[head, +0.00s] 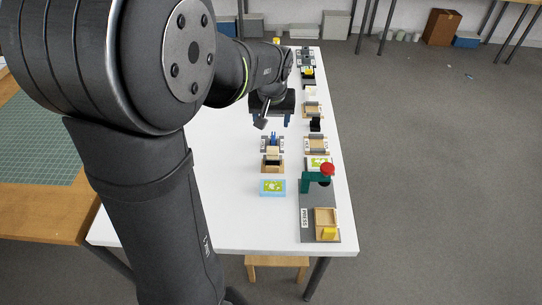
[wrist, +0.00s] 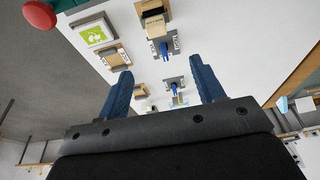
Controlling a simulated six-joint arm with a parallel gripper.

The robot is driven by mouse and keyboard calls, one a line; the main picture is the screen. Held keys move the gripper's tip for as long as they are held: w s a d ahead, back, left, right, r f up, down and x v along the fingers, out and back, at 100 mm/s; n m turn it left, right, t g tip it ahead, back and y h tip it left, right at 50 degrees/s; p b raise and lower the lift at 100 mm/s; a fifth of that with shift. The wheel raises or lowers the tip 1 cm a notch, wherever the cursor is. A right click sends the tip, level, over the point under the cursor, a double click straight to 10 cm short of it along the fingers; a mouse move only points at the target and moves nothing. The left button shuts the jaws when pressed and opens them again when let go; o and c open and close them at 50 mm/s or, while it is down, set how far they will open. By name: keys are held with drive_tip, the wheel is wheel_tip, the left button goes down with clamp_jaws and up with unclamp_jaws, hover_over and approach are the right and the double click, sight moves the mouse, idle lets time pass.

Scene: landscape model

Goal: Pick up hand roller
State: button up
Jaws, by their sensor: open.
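I cannot tell for sure which thing is the hand roller. A small blue-handled tool (head: 273,138) stands in a grey holder on the white table, just in front of my gripper (head: 269,121). In the wrist view, one blue-handled tool (wrist: 164,48) sits beside a wood-topped block, and another blue item (wrist: 174,90) sits in a grey holder farther off. My gripper (wrist: 164,84) is open and empty, with its blue fingers wide apart above the table. Both blue items appear between the fingers in the wrist view, apart from them. My arm hides part of the table in the head view.
A green press with a red knob (head: 327,169) stands at the right edge of the white table (head: 230,225). Several stations line the right edge. The front left is clear.

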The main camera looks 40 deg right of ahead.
drive_tip(key=s+a+h, duration=0.1)
drive_tip(key=s+a, duration=0.1)
drive_tip(key=t, duration=0.1)
approach(273, 148)
drive_tip(key=x, duration=0.5)
drive_tip(key=shift+w+a, duration=0.1)
drive_tip(key=shift+w, duration=0.2)
drive_tip(key=shift+s+x, duration=0.15)
drive_tip(key=shift+x, duration=1.2)
drive_tip(key=shift+s+x, duration=0.1)
drive_tip(key=shift+x, duration=1.3)
drive_tip(key=shift+c, duration=0.4)
drive_tip(key=c, duration=1)
